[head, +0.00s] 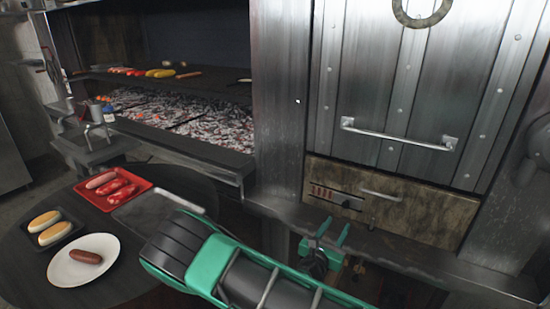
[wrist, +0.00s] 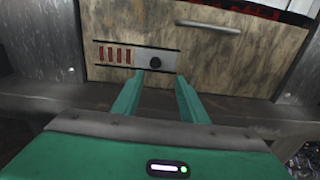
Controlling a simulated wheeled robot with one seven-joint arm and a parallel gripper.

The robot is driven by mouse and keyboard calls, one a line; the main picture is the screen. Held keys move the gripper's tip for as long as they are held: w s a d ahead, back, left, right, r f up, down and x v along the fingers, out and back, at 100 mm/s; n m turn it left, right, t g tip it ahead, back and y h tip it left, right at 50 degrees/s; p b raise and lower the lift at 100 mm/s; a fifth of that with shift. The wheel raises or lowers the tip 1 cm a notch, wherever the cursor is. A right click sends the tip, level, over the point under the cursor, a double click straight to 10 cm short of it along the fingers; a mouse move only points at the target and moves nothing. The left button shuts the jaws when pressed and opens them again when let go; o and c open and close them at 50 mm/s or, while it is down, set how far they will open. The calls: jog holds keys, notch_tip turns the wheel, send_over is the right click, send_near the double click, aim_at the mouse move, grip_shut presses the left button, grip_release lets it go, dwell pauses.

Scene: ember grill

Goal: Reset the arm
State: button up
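My green arm reaches from the bottom of the head view toward the metal cabinet. My gripper (head: 328,232) is in front of the ledge below the wooden drawer front. In the wrist view the two green fingers of my gripper (wrist: 155,85) are apart with nothing between them. Beyond them is the wooden panel (wrist: 255,58) with a small control plate (wrist: 140,58) that has red marks and a black knob. The fingers appear apart from the panel.
A round dark table (head: 110,285) at left holds a red tray (head: 140,184) of sausages, a dark tray (head: 70,238) with buns and a white plate (head: 108,245) with one sausage. The grill (head: 190,118) has glowing coals. A metal door with a handle (head: 398,134) stands above the drawer.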

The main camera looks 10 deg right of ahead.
jog(key=s+d+r+m+g+y, duration=0.1)
jog(key=s+d+r+m+g, duration=0.3)
jog(key=s+d+m+g, duration=1.45)
jog(key=s+a+r+m+t+y, duration=0.2)
jog(key=s+a+r+m+y, duration=0.1)
jog(key=s+r+m+y, duration=0.2)
jog(key=s+a+r+m+t+y, duration=0.2)
jog(key=s+a+r+m+y, duration=0.2)
jog(key=s+r+m, duration=0.5)
jog(key=shift+s+m+t+y, duration=0.35)
jog(key=shift+s+m+y, duration=0.55)
jog(key=shift+s, duration=0.3)
jog(key=shift+w+f, duration=0.2)
jog(key=shift+w, duration=0.45)
